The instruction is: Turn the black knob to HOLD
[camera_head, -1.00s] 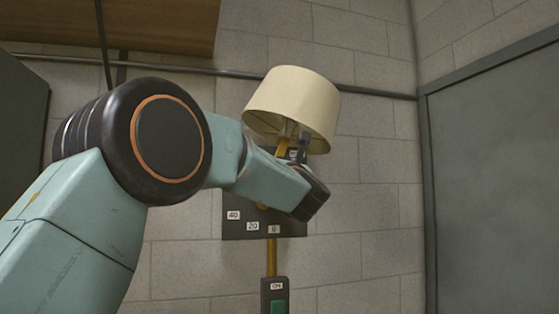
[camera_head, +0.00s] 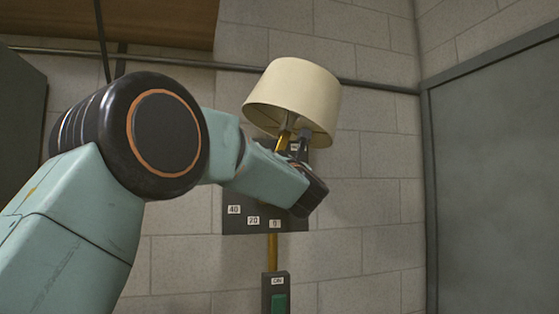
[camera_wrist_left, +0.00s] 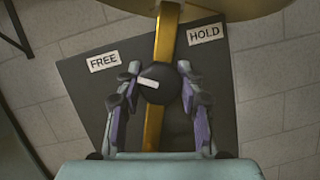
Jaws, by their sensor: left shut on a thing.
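The black knob (camera_wrist_left: 160,84) is in the middle of the left wrist view, on a dark plate (camera_wrist_left: 85,92) in front of a brass rod. A short white mark shows on its left part, on the side of the FREE label (camera_wrist_left: 104,61). The HOLD label (camera_wrist_left: 205,33) is at its upper right. My left gripper (camera_wrist_left: 158,76) has one finger on each side of the knob and is shut on it. In the head view my left wrist hides the knob, and the plate (camera_head: 240,222) shows below it. My right gripper is not in view.
A cream lampshade (camera_head: 293,92) is just above my left gripper. The plate's lower edge has labels 40, 20 and 0. Below hangs a dark box (camera_head: 275,291) with a green switch marked ON. A block wall is behind, and a grey door (camera_head: 495,180) is at right.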

